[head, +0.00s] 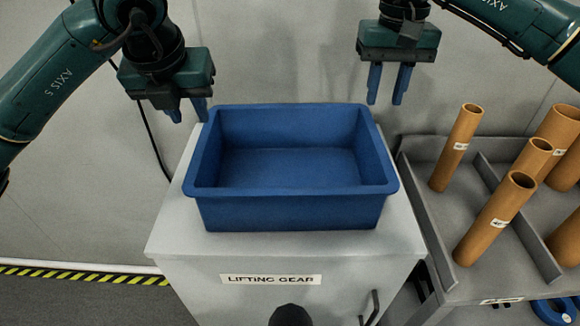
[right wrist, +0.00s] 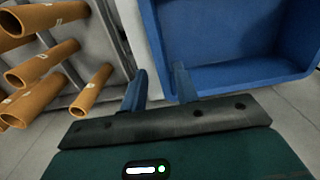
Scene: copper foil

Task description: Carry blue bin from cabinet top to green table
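The blue bin (head: 290,212) sits upright and empty on the light grey cabinet top (head: 175,230), which bears a "LIFTING GEAR" label. My left gripper (head: 188,112) is at the bin's far left corner, its blue fingers pointing down with a gap between them; whether they touch the rim cannot be told. My right gripper (head: 390,85) is open and empty, above and beyond the bin's far right corner. In the right wrist view its two fingers (right wrist: 158,88) are apart, with the bin (right wrist: 230,85) just beyond them. No green table is in view.
A grey divided cart (head: 488,278) with several upright orange-brown tubes (head: 495,218) stands close on the right of the cabinet. A blue ring-shaped thing (head: 555,310) lies low at the right. A wall is behind; yellow-black floor striping (head: 85,277) runs at left.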

